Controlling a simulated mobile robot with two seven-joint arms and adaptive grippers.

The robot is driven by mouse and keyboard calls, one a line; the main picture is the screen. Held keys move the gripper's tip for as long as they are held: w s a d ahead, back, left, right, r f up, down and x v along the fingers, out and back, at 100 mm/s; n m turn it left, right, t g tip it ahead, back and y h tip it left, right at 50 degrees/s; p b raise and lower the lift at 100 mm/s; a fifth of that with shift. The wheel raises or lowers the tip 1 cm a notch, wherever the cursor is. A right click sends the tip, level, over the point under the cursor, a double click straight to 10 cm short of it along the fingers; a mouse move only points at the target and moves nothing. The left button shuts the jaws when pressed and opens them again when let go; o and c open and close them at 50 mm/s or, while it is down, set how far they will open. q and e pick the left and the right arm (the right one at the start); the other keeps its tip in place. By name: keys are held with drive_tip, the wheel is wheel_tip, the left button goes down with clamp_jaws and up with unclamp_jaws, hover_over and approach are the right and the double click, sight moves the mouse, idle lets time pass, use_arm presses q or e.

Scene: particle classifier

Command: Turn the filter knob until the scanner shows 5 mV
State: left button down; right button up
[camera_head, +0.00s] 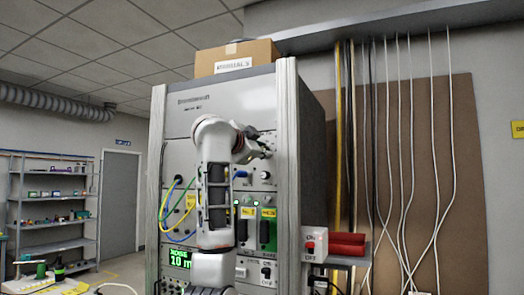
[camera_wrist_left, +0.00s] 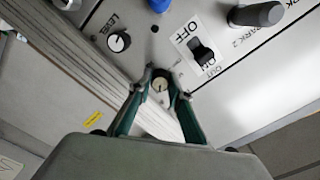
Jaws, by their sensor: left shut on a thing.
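The tall scanner cabinet (camera_head: 228,110) stands in the middle of the head view. Its green display (camera_head: 180,258) reads "NOISE" and "10 m", with the rest hidden behind my arm. My left gripper (camera_head: 264,149) is at the upper right of the cabinet's front panel. In the left wrist view my left gripper (camera_wrist_left: 162,80) has its green fingers shut around a small pale-faced knob (camera_wrist_left: 160,86). No label for this knob shows, so I cannot read whether it is the filter knob. My right gripper is not in view.
In the left wrist view, a LEVEL knob (camera_wrist_left: 118,42), an OFF/ON switch (camera_wrist_left: 202,50) and a grey PARK 2 knob (camera_wrist_left: 257,15) sit near the gripper. A cardboard box (camera_head: 237,56) sits on the cabinet. Cables (camera_head: 172,210) hang across its front left.

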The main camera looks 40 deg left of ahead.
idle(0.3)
use_arm(q)
drive_tip(key=c, duration=2.1)
unclamp_jaws()
drive_tip(key=shift+c, duration=0.2)
drive_tip(key=v, duration=1.2)
drive_tip(key=shift+d, duration=0.1)
